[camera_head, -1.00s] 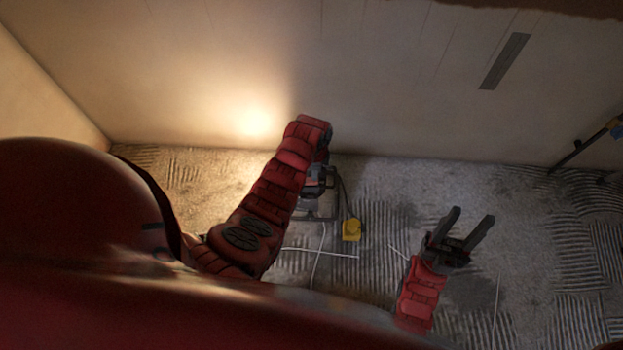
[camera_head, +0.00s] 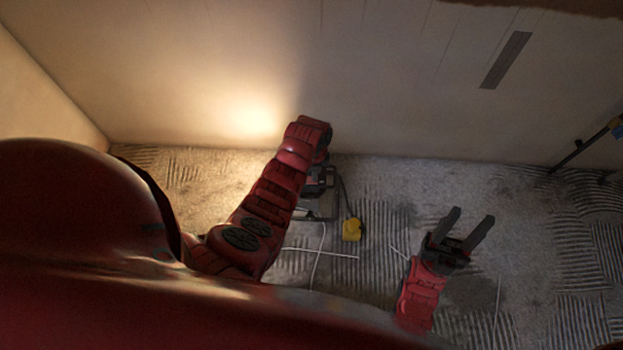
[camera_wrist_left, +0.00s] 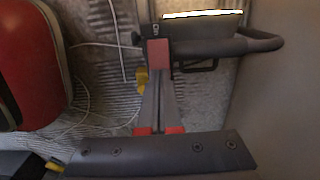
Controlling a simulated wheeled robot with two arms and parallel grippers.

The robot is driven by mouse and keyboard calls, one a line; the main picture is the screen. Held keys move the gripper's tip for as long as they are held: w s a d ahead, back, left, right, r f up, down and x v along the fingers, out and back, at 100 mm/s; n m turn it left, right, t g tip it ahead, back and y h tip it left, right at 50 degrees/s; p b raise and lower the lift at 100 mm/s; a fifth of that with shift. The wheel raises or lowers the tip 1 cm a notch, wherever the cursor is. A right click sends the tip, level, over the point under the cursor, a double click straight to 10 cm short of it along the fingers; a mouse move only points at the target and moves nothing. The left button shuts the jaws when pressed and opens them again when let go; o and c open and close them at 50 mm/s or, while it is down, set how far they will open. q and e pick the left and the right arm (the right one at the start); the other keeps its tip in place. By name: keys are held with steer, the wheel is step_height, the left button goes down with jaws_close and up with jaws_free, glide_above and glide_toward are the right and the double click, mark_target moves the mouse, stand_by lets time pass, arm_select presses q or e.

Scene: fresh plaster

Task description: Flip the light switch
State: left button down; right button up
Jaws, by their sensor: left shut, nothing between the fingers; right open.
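A work lamp with a dark tube frame (camera_head: 322,178) stands on the floor near the wall, partly hidden behind my left arm. The lamp is lit and throws a warm glow on the wall. In the left wrist view its bright panel (camera_wrist_left: 203,14) and dark frame (camera_wrist_left: 215,47) show at the top. My right gripper (camera_head: 470,226) is open and empty above the floor.
A yellow item (camera_head: 352,229) and pale cables (camera_head: 320,255) lie on the ridged floor near the lamp. A grey strip (camera_head: 505,60) is on the wall. A dark stand (camera_head: 580,150) is at the right edge. Floor right of the lamp is mostly clear.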

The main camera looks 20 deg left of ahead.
arm_select(q)
steer(key=shift+f+b, duration=0.4)
steer(key=shift+f, duration=0.15)
steer(key=shift+r, duration=0.1)
steer(key=shift+r+p, duration=2.25)
steer(key=shift+r, duration=1.25)
steer(key=shift+f, duration=0.1)
